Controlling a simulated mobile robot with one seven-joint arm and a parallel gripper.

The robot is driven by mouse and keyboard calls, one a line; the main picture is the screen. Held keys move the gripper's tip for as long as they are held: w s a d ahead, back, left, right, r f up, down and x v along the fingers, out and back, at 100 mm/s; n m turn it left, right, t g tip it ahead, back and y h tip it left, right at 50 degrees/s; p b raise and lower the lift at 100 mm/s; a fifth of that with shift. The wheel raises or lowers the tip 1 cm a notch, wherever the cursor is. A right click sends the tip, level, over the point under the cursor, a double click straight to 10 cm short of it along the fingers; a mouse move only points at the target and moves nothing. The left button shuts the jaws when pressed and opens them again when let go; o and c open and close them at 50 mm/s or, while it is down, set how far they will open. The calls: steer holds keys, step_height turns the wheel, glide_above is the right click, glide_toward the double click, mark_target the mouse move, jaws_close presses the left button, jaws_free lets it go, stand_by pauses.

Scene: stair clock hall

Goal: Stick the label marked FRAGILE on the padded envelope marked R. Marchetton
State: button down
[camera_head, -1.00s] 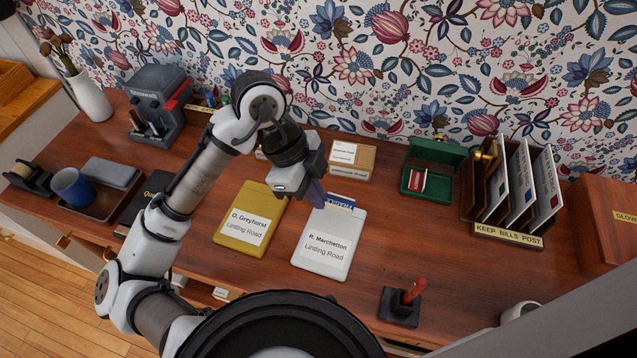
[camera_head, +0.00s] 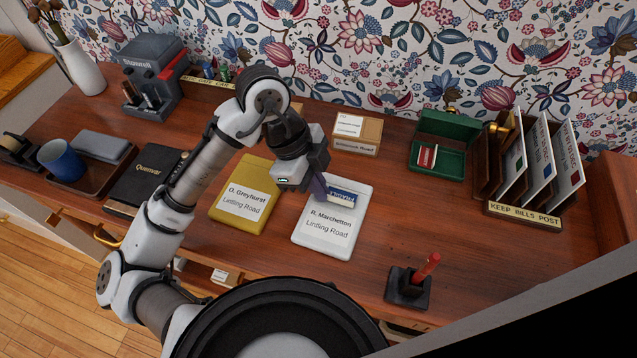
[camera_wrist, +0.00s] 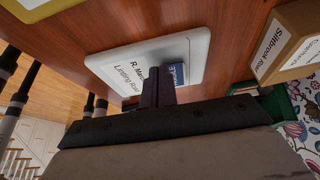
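The white padded envelope marked R. Marchetton (camera_head: 325,241) lies flat on the wooden desk; the wrist view shows it too (camera_wrist: 190,47). The FRAGILE label (camera_head: 346,196), blue and white, is over the envelope's upper part, its lettering upside down in the head view. In the wrist view the label (camera_wrist: 178,74) sits at the fingertips, partly hidden by them. My gripper (camera_head: 319,188) points down over the envelope's upper left, its dark purple fingers close together on the label's edge. I cannot tell whether the label touches the envelope.
A mustard envelope marked O. Greyhurst (camera_head: 242,208) lies close on the left. Behind stand a cardboard box (camera_head: 370,134) and an open green box (camera_head: 437,160). A stamp with a red handle (camera_head: 410,285) is at front right. Desk right of the white envelope is clear.

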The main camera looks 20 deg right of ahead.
steer(key=c, duration=1.1)
jaws_free()
steer(key=shift+c, duration=0.2)
step_height(320, 180, up, 7)
steer(key=p, duration=0.6)
steer(key=shift+f, duration=0.1)
steer(key=shift+c, duration=0.3)
